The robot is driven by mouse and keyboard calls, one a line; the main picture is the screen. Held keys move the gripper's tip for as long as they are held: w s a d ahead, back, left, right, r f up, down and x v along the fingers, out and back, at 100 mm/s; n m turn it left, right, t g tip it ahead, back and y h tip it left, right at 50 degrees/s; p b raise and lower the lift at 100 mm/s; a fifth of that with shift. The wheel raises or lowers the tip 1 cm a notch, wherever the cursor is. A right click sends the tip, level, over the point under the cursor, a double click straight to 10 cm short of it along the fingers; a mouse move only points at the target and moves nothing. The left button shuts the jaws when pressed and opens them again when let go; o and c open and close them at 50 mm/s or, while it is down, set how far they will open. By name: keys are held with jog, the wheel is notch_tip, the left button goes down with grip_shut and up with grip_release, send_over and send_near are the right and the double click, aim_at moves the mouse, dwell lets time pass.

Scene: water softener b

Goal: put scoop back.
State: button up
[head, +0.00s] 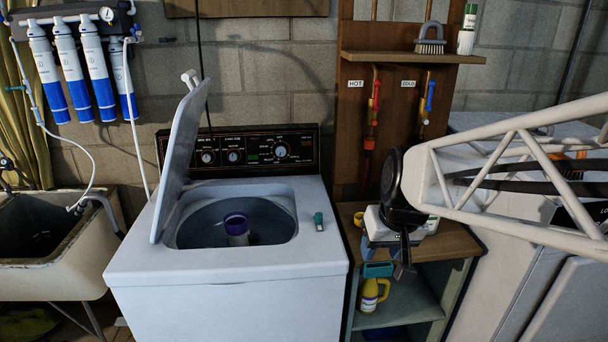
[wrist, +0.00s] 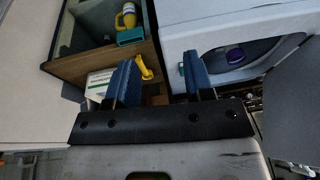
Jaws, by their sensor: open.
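A yellow object, seemingly the scoop (wrist: 143,68), shows between my gripper's blue fingers in the wrist view, nearer the left finger. Its yellow edge also shows in the head view (head: 358,219), on the wooden shelf top left of the white box. My gripper (head: 386,257) is open and hangs in front of the shelf unit. In the wrist view my gripper (wrist: 160,78) holds nothing. A white box with a green label (wrist: 100,83) stands beside the yellow object, partly behind the left finger. Whether the fingers are level with the yellow object is unclear.
A teal holder-like piece (head: 378,269) is at the shelf's front, above a yellow bottle (head: 371,295). The washing machine (head: 230,280) is left, its lid (head: 180,150) up, a small teal item (head: 318,221) on top. A wooden panel with pipes (head: 350,130) stands behind.

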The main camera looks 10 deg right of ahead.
jog(key=s+h, duration=0.1)
jog(key=s, duration=1.1)
jog(key=shift+a+g, duration=0.3)
jog(key=shift+a, duration=0.15)
